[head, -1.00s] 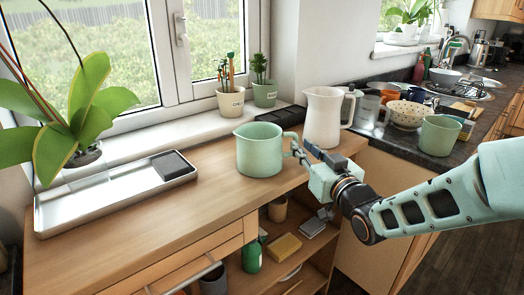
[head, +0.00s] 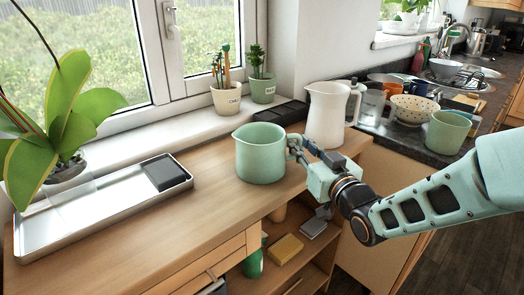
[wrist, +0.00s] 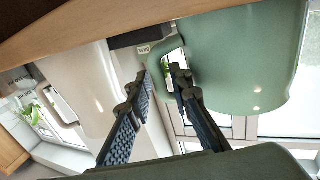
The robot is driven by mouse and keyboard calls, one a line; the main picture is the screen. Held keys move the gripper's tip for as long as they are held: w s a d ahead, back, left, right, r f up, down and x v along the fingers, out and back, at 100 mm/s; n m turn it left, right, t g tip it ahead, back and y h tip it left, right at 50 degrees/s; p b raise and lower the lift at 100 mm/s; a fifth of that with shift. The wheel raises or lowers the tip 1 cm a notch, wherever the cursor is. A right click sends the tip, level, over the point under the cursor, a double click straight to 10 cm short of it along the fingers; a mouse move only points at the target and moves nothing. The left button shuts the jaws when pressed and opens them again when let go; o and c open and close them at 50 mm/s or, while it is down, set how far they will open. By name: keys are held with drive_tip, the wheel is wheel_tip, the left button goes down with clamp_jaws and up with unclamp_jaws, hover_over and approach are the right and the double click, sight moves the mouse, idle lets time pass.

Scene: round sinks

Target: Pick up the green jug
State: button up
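The green jug (head: 259,156) stands upright on the wooden counter, with its handle side toward my gripper. My gripper (head: 294,147) is at the handle, which it mostly hides in the head view. In the wrist view the jug (wrist: 245,55) fills the upper right, its handle (wrist: 161,60) pointing left. My gripper (wrist: 160,72) is open there, with a clear gap between its two fingers. One finger overlaps the handle opening and the other lies on the handle's outer side. I cannot tell whether either finger touches it.
A white pitcher (head: 325,118) stands close behind my gripper. A black tray (head: 281,113) lies behind the jug, and a metal tray (head: 105,213) lies left. Another green vessel (head: 447,133) stands on the dark worktop at right.

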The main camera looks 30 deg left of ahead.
drive_tip(key=shift+w+a, duration=0.25)
drive_tip(key=shift+c, duration=0.3)
clamp_jaws()
drive_tip(key=shift+r, duration=0.15)
